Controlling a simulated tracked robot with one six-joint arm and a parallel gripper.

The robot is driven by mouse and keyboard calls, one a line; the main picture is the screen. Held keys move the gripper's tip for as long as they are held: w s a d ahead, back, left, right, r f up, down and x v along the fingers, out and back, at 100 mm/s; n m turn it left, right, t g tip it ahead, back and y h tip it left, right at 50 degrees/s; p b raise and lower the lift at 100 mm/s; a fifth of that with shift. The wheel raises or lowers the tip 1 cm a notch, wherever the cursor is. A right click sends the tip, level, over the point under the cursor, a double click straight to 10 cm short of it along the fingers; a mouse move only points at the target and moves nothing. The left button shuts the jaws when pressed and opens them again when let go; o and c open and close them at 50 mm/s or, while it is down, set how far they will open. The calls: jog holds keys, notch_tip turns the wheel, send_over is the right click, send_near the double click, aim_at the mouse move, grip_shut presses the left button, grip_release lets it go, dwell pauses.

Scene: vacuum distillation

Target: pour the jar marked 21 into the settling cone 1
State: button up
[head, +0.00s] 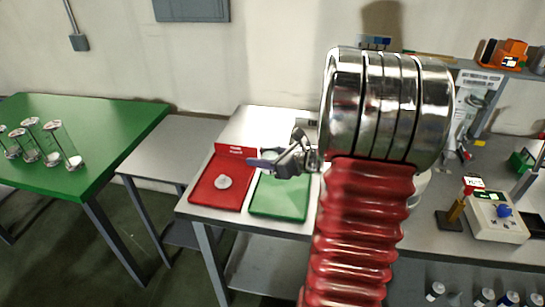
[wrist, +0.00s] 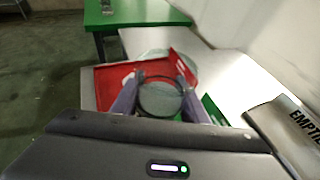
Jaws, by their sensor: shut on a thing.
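My gripper (head: 268,162) is above the red and green trays in the head view. In the wrist view its two purple fingers (wrist: 160,100) are shut on a clear round glass jar (wrist: 160,92), with its dark ring facing the camera. No number can be read on the jar, and its contents cannot be made out. In the head view I cannot make out the jar clearly at the fingers. Several clear glass vessels (head: 62,145) with white at the bottom stand on the green table at the far left; no marks on them are legible.
The red tray (head: 208,196) holds a pale round thing (head: 223,182). The green tray (head: 280,203) beside it looks empty. A low grey table (head: 165,152) stands between the bench and the green table (head: 105,115). Instruments (head: 495,215) and small bottles crowd the right.

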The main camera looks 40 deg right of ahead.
jog(key=w+a+f, duration=0.1)
jog(key=w+a, duration=0.2)
jog(key=a, duration=1.1)
jog(key=w+a+f+n+y, duration=0.1)
jog(key=w+a, duration=0.3)
jog(key=a, duration=1)
jog(key=shift+a+f, duration=0.15)
jog(key=shift+f, duration=0.5)
jog(key=shift+s, duration=0.15)
